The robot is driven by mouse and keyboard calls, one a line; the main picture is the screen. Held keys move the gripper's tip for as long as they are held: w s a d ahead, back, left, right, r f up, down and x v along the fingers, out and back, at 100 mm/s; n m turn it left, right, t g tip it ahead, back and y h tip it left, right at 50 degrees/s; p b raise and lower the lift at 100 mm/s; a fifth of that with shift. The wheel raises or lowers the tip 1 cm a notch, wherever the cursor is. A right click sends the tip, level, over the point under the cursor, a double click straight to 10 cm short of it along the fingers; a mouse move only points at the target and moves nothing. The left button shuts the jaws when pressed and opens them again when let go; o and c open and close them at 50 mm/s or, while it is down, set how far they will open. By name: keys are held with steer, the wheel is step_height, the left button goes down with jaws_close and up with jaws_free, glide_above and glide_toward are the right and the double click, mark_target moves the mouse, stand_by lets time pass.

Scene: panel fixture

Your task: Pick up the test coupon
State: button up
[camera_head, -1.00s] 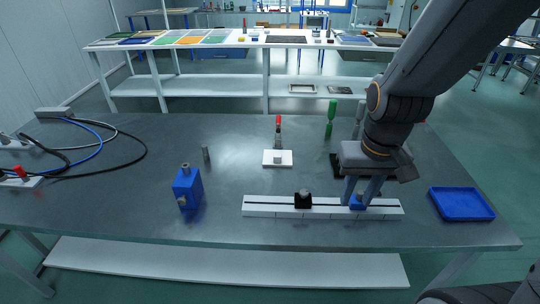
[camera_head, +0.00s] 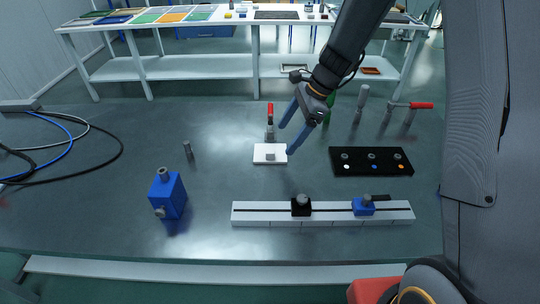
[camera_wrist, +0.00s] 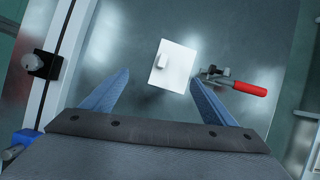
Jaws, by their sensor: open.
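I cannot tell for certain which of the two is the test coupon. A toggle clamp with a red handle (camera_head: 270,114) stands at the plate's far edge. My gripper (camera_head: 286,138) is open and empty, its two blue fingers pointing down toward the plate's right side. The fingers appear clear of both.
A white rail (camera_head: 334,216) with a black stop (camera_head: 301,205) and a blue clamp (camera_head: 363,206) runs along the front. A blue valve block (camera_head: 168,194) and a small grey pin (camera_head: 188,150) stand left. A black panel (camera_head: 371,161) and upright tools (camera_head: 361,104) are at right.

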mark_target(270, 146)
steer(key=w+a+m, duration=0.1)
steer(key=w+a+f+m, duration=0.1)
steer(key=shift+w+f+y, duration=0.15)
steer(key=shift+w+y, duration=0.2)
steer(key=shift+y, duration=0.05)
steer(key=shift+w+p+x, duration=0.1)
steer(key=shift+p+x, duration=0.5)
steer(key=shift+x, duration=1.3)
steer(key=shift+w+p+x, duration=0.15)
steer(key=shift+p+x, duration=0.45)
steer(key=shift+x, duration=1.3)
steer(key=shift+d, duration=0.15)
steer(key=c, duration=1)
